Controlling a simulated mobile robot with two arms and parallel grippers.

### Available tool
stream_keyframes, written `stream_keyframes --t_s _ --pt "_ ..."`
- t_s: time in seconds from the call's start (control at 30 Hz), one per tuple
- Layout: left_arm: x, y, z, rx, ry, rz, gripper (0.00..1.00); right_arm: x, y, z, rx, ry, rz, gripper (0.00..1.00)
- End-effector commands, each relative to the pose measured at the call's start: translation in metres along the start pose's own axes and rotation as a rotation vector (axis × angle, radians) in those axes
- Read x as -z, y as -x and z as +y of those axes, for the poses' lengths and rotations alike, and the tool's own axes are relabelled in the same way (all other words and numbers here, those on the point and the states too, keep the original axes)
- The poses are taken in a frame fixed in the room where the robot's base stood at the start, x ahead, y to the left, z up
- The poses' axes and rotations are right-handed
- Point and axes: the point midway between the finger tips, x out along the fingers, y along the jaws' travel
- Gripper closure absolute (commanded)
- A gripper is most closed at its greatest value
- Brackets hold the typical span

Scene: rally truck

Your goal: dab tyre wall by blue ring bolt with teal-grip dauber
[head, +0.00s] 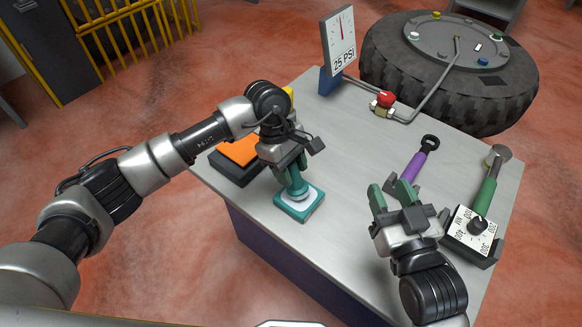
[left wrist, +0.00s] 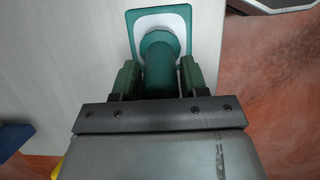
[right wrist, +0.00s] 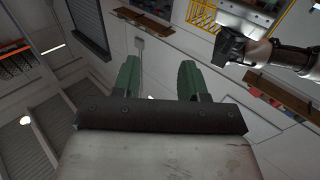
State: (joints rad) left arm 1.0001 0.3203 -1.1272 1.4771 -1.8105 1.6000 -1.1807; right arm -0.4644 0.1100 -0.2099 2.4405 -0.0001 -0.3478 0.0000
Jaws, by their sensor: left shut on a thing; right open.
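The teal-grip dauber (head: 297,187) is upright in my left gripper (head: 291,165), which is shut on its grip. It also shows between the fingers in the left wrist view (left wrist: 160,65). Its lower end is at the white pad of a teal-edged square tray (head: 301,215); I cannot tell whether it touches. The tyre (head: 385,72) lies flat at the back right, its hub carrying coloured bolts. The blue ring bolt (head: 483,62) is on the hub's right side. My right gripper (head: 390,190) is open and empty above the table's right part.
On the grey table (head: 345,135) are a black tray with an orange top (head: 240,150), a 25 PSI gauge (head: 340,45), a red valve knob (head: 386,98), a purple-handled wrench (head: 411,169) and a green-handled tool with a dial (head: 485,195). The table's middle is clear.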

Motion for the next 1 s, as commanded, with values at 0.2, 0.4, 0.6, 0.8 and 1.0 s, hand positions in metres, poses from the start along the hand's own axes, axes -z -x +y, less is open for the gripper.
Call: stream_keyframes --t_s 0.2,0.4,0.6,0.8,1.0 --pt "0.0 -0.001 0.0 0.001 0.001 0.0 0.8 0.0 0.0 0.0 0.0 -0.001 -0.001 0.57" --pt "0.0 0.0 0.0 0.001 0.001 0.0 0.8 0.0 0.0 0.0 0.0 -0.001 -0.004 0.57" --pt "-0.004 0.011 0.0 0.0 0.0 0.001 0.8 -0.015 0.004 0.003 -0.008 0.002 -0.122 0.57" --pt "-0.007 0.021 0.0 0.0 0.0 0.001 0.8 -0.029 0.01 0.006 -0.015 0.004 -0.243 0.57" --pt "-0.011 0.03 0.0 0.001 0.0 0.001 0.8 -0.043 0.018 0.008 -0.022 0.004 -0.359 0.57"
